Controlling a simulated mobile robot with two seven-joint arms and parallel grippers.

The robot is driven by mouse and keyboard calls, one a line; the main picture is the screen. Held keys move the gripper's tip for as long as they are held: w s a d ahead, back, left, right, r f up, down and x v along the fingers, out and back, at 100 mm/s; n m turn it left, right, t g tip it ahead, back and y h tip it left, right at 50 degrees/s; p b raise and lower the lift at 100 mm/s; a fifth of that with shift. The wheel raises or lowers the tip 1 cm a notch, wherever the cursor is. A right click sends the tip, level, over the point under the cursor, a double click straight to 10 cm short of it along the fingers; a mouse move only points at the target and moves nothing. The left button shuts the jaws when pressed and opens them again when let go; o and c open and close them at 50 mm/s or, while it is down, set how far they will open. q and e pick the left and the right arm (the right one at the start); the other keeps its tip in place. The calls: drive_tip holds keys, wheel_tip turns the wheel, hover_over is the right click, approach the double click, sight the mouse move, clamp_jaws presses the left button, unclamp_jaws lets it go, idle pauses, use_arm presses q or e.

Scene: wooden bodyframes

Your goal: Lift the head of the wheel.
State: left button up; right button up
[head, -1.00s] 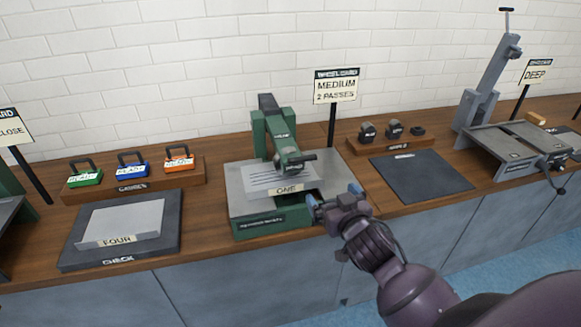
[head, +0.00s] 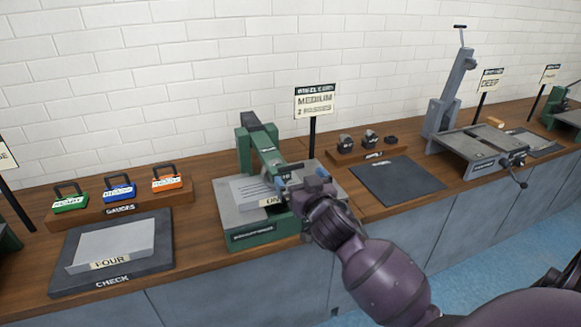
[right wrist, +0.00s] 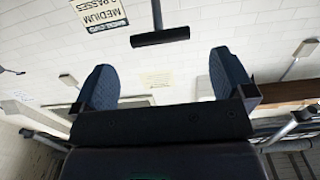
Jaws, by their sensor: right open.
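The green wheel machine (head: 262,150) stands on the bench under the MEDIUM sign, with its green head arm reaching forward over a grey bed (head: 228,208). A pale sheet labelled ONE (head: 250,190) lies on the bed under the head. My right gripper (head: 302,178) is at the head's front end and hides part of it and of the label. In the right wrist view, my right gripper (right wrist: 165,85) is open with nothing between its fingers. My left gripper is not in view.
Left are a gauge rack (head: 120,205) with green, blue and orange gauges, and a dark CHECK plate (head: 155,270) holding sheet FOUR (head: 120,245). Right are a small wooden rack (head: 368,148), a bare dark mat (head: 398,180) and a grey machine (head: 480,150).

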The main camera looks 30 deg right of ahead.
sight(292, 168)
drive_tip(key=x, duration=0.6)
drive_tip(key=shift+w, duration=0.25)
drive_tip(key=shift+c, duration=0.2)
